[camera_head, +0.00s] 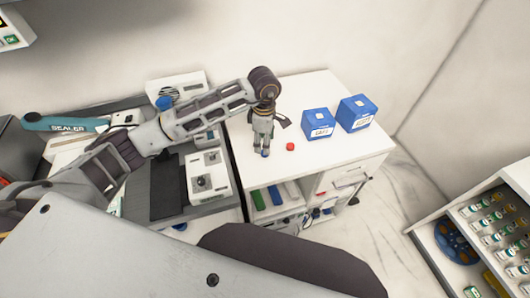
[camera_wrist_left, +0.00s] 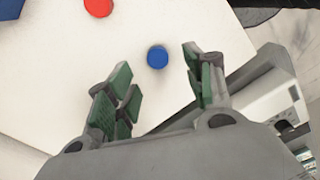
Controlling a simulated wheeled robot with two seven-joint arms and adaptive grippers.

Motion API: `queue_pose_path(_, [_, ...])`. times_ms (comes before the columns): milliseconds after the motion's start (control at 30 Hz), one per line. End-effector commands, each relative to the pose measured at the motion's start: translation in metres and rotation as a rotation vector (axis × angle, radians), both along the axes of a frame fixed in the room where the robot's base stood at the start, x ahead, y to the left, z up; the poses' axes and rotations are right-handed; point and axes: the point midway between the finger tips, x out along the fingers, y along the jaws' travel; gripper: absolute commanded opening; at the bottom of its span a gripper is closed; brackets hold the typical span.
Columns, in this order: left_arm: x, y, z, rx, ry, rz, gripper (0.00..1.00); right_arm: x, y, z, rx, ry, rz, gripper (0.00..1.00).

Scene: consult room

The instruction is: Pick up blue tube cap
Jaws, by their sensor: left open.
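The blue tube cap (camera_wrist_left: 157,56) is a small round cap lying on the white table top. In the left wrist view it is just beyond and between the fingertips of my left gripper (camera_wrist_left: 152,75). The fingers with green pads are open, one on each side, with nothing held. In the head view my left gripper (camera_head: 262,146) points down over the table, and a bit of the blue cap (camera_head: 265,154) shows at its fingertips. I cannot tell the exact height of the fingers above the table. My right gripper is in neither view.
A red cap (camera_head: 290,146) lies just right of the gripper. Two blue boxes (camera_head: 318,124) and (camera_head: 356,113) with labels stand farther right on the white table (camera_head: 325,85). Grey equipment (camera_head: 207,172) stands left of the table. A rack of vials (camera_head: 495,225) is at lower right.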

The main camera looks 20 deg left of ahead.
Motion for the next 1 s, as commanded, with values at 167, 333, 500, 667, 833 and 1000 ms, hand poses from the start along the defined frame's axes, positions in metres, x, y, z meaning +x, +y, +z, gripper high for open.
queue_pose_path(167, [0.000,0.000,-0.001,0.000,0.000,0.000,0.53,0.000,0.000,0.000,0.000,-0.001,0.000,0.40])
queue_pose_path(333, [0.000,0.000,-0.001,0.001,0.000,0.000,0.53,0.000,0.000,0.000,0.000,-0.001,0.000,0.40])
queue_pose_path(500, [0.000,0.000,-0.008,0.001,0.002,0.001,0.53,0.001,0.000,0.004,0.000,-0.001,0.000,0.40])
queue_pose_path(667, [0.001,-0.001,-0.021,0.001,0.003,0.001,0.53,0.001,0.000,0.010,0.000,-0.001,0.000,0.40])
queue_pose_path(833, [0.003,-0.002,-0.039,0.000,0.003,0.001,0.53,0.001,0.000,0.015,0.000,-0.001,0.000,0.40])
queue_pose_path(1000, [0.003,-0.002,-0.051,0.001,0.001,0.000,0.53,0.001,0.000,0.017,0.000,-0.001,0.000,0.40])
